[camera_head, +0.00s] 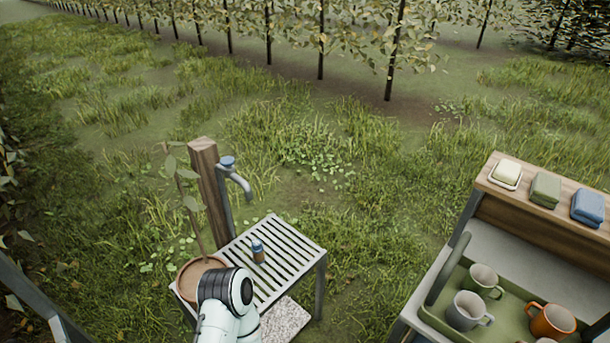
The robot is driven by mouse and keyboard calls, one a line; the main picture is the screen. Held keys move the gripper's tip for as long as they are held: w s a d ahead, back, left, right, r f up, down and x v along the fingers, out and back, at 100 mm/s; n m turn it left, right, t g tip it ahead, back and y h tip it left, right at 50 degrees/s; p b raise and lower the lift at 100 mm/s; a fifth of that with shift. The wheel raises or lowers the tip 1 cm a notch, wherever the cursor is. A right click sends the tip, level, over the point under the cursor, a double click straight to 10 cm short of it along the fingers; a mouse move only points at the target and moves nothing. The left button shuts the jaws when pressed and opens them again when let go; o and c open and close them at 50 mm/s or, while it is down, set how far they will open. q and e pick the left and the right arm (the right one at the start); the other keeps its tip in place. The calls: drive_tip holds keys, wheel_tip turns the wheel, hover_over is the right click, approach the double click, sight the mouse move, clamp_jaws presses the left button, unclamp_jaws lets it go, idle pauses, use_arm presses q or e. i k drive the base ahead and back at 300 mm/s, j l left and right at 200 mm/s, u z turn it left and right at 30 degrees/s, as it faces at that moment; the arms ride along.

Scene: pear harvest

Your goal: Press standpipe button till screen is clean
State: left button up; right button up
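The standpipe (225,193) is a grey pipe with a curved spout, fixed to a wooden post (210,190). A blue button (227,161) sits on top of it. The spout reaches over a slatted metal stand (290,246). No screen can be made out with certainty. One of my arm links, white with a black joint, comes in from the bottom, in front of the stand. Neither gripper shows, and nothing is seen touching the button.
A speckled slab (285,320) lies low in front. Grass lies between.

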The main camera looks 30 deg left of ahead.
sight(227, 161)
drive_tip(key=u, duration=1.55)
